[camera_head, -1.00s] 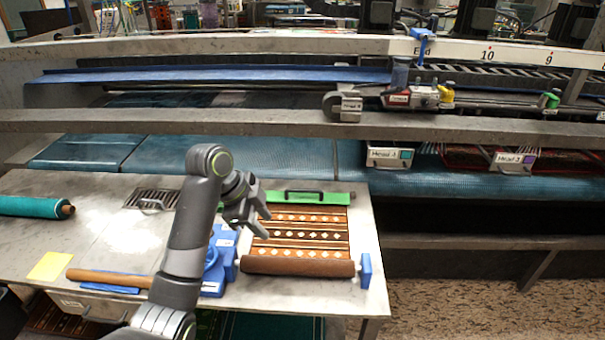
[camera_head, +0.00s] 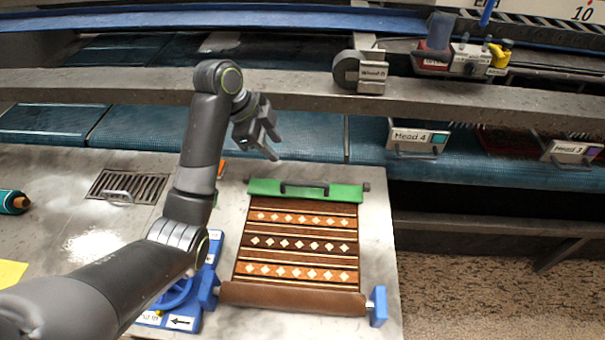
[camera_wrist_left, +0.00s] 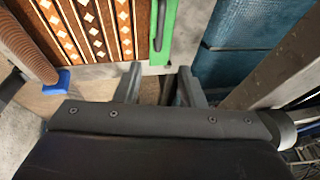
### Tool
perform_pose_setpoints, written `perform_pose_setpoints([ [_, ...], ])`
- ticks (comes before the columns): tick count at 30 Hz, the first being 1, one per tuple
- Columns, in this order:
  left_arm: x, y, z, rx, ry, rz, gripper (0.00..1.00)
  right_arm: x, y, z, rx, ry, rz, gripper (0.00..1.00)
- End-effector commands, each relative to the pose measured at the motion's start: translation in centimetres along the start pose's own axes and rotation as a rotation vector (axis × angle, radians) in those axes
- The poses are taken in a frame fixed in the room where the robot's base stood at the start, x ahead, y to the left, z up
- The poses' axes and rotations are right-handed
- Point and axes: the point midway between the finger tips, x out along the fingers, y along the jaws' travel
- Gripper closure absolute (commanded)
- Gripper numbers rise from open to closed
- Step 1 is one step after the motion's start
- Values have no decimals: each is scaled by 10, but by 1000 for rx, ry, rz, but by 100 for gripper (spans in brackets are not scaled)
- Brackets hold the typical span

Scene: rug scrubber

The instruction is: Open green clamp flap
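The green clamp flap (camera_head: 262,187) lies across the far end of the patterned rug (camera_head: 295,243), with a dark handle (camera_head: 304,188) along its middle. It lies flat on the rug's edge. My left gripper (camera_head: 270,140) is above and beyond the flap's left half in the head view, apart from it. In the left wrist view my left gripper (camera_wrist_left: 158,80) has its fingers spread with nothing between them, and the flap (camera_wrist_left: 166,30) passes ahead of the fingers. My right gripper is in neither view.
A brown roller (camera_head: 290,297) with blue end brackets (camera_head: 378,306) holds the near end of the rug. A metal beam (camera_head: 290,88) and blue belt (camera_head: 270,138) run behind the table. A drain grate (camera_head: 125,186) is at left. Table right of the rug is clear.

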Motion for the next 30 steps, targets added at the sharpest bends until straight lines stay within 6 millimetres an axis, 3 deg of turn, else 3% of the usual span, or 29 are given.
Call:
perform_pose_setpoints([
  [7, 30, 1, 2, 1, 0, 0, 64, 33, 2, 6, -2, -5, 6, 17],
  [15, 56, 1, 2, 2, 1, 0, 64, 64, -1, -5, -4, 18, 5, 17],
  [19, 84, 2, 1, 0, 2, 4, 64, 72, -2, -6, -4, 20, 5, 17],
  [30, 149, 0, 0, 0, 0, 4, 64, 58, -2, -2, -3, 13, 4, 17],
])
